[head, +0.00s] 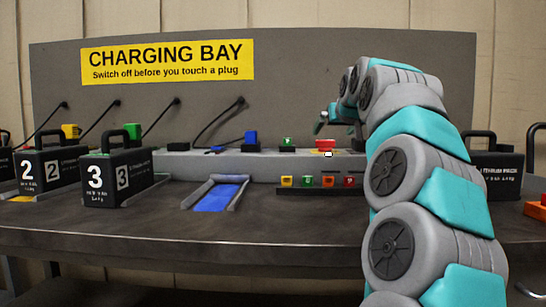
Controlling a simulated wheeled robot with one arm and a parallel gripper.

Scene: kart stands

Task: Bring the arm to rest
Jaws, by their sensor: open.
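My arm (410,190), grey and teal, rises from the bottom right and bends over toward the back of the bench. My gripper (323,117) shows only small and dark at the arm's far end, in front of the grey back panel and above the red button (326,144). It is open, and I see nothing held in it. Part of the wrist is hidden behind my own arm links.
A dark bench (250,238) carries black battery boxes numbered 2 (42,172) and 3 (112,178) at left. A blue-floored slot (216,197) lies mid-bench. A rack of coloured blocks (318,188) stands beside my arm. Another black box (497,170) is at right.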

